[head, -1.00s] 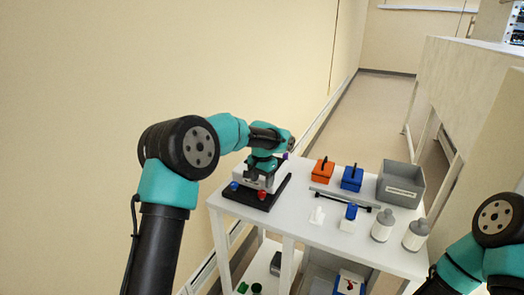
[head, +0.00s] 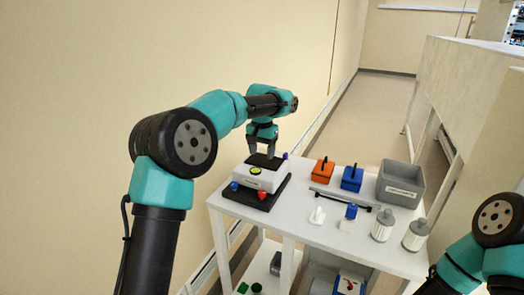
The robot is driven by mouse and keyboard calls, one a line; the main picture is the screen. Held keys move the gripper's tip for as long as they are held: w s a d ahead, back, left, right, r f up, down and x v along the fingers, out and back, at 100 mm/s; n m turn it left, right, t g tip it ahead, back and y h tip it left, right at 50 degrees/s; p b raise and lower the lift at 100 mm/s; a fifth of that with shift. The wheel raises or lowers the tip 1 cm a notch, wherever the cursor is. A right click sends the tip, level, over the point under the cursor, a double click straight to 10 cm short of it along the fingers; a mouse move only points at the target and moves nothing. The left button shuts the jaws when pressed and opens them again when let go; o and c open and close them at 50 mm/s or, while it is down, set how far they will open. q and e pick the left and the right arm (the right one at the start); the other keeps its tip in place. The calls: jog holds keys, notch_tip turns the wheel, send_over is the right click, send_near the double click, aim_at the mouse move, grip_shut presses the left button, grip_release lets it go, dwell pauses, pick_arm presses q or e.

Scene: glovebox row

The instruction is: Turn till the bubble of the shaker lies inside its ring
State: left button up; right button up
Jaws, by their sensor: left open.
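The shaker (head: 260,180) is a white box with a dark top plate on a black base (head: 273,198), at the left end of the white table. A round yellow-green bubble level (head: 255,170) sits on its top; the bubble and ring are too small to tell apart. A blue knob (head: 234,186) and a red knob (head: 263,195) show at its front corners, and a purple one (head: 285,156) at the back. My left gripper (head: 263,150) is open, pointing down just above the back of the shaker. My right arm shows at the lower right, its gripper out of view.
An orange box (head: 323,171), a blue box (head: 352,178) and a grey bin (head: 402,184) stand to the right on the table (head: 310,235). A wall is at left.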

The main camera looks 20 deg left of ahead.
pick_arm(q)
jog(key=shift+n, duration=2)
